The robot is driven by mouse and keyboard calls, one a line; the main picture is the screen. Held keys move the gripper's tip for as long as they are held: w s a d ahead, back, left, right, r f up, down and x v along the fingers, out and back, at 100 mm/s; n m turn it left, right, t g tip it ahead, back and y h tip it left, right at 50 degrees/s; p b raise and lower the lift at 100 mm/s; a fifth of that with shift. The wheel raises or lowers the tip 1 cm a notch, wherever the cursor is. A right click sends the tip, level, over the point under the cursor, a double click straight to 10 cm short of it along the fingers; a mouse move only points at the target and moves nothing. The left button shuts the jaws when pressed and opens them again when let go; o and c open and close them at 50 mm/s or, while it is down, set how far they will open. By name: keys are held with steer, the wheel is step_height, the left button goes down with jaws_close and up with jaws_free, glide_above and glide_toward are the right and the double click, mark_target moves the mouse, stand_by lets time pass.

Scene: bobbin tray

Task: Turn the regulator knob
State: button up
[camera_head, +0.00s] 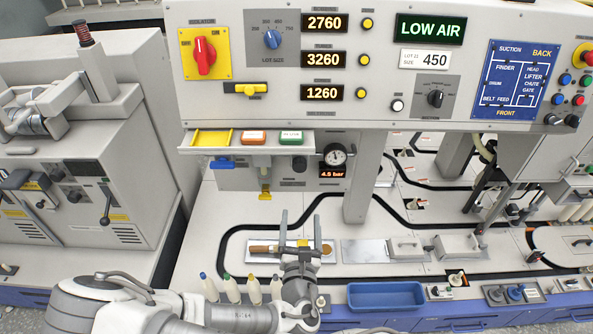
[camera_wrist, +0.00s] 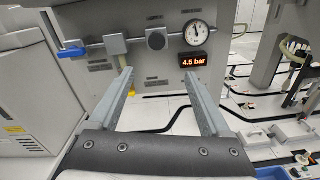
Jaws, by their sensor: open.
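The regulator knob (camera_head: 299,164) is a dark grey round knob on the air line under the control panel. In the wrist view the knob (camera_wrist: 157,39) sits on a grey pipe, above and between my fingertips. A round white-faced gauge (camera_head: 335,155) and a red-lit 4.5 bar display (camera_head: 333,172) are just right of it. They also show in the wrist view, the gauge (camera_wrist: 198,33) above the display (camera_wrist: 194,61). My gripper (camera_head: 300,216) is open and empty, its fingers pointing towards the panel below the knob. It appears in the wrist view (camera_wrist: 157,76), apart from the knob.
The panel's LOW AIR sign (camera_head: 431,29) is lit green. A blue valve handle (camera_head: 222,163) is left of the knob. A shelf with a yellow tray (camera_head: 211,138) overhangs there. A yellow-tipped fitting (camera_head: 265,190) hangs below. A grey post (camera_head: 366,185) stands at right.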

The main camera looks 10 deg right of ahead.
steer(key=b, duration=0.3)
glide_toward(300, 168)
steer(key=shift+n, duration=0.3)
steer(key=x, duration=0.9)
jaws_close()
